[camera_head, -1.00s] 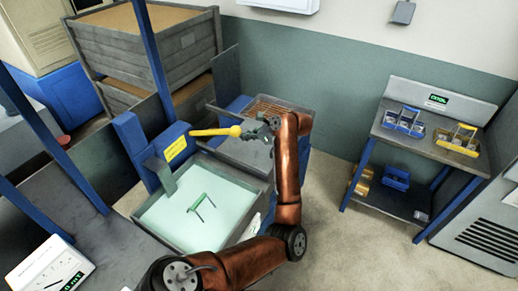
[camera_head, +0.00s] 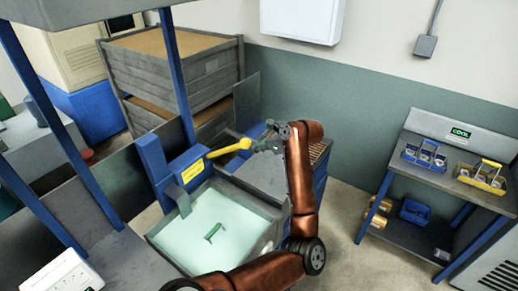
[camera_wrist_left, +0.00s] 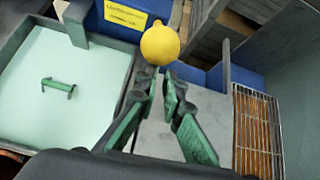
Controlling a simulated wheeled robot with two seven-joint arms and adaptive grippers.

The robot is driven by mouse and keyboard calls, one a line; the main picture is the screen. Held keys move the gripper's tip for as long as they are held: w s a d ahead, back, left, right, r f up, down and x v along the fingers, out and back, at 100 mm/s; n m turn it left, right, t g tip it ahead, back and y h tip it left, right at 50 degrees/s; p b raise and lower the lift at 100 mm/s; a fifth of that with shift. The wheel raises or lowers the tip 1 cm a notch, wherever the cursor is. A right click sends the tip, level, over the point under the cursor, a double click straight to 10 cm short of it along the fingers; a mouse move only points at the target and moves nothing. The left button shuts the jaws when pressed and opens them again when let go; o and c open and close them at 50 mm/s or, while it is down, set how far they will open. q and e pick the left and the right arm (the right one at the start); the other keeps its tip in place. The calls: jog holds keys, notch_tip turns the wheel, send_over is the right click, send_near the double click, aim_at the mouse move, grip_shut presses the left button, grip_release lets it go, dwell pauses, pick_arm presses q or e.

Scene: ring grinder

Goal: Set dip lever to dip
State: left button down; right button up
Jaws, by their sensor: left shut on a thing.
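The dip lever is a yellow bar with a yellow ball knob (camera_head: 245,143), reaching right from a blue housing (camera_head: 153,160) with a yellow label. My left gripper (camera_head: 262,146) is at the knob end, shut on the lever. In the left wrist view the knob (camera_wrist_left: 160,43) sits just beyond the green fingertips (camera_wrist_left: 168,88); the exact contact is hard to see. The dip tank (camera_head: 228,192) holds pale green liquid. A small green handle (camera_head: 213,232) shows at the liquid's surface, and it also shows in the left wrist view (camera_wrist_left: 58,86). My right gripper is not in view.
A grey bench with a wire rack (camera_wrist_left: 255,130) stands right of the tank. Wooden crates (camera_head: 175,75) are stacked behind. A blue post (camera_head: 176,75) rises near the lever. A side table (camera_head: 400,160) with blue and yellow carriers stands far right, with open floor before it.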

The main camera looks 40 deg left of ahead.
aim_at(250, 142)
pick_arm(q)
jog(key=r, duration=0.1)
jog(key=a+r, duration=0.1)
jog(key=r, duration=0.1)
jog(key=shift+s+a+y, duration=0.25)
jog(key=shift+y, duration=0.05)
jog(key=d+r+p, duration=0.3)
jog(key=r, duration=0.3)
jog(key=shift+w+d+r+p, duration=0.2)
jog(key=shift+r+p, duration=0.15)
jog(key=shift+r, duration=0.05)
jog(key=shift+f, duration=0.1)
jog(key=f+b, duration=0.1)
jog(key=f, duration=0.1)
jog(key=a+f+b, duration=0.1)
jog(key=f, duration=0.1)
jog(key=a+f+b, duration=0.1)
jog(key=f, duration=0.1)
jog(key=shift+s+a, duration=0.25)
jog(key=shift+a+f, duration=0.1)
jog(key=shift+f, duration=0.05)
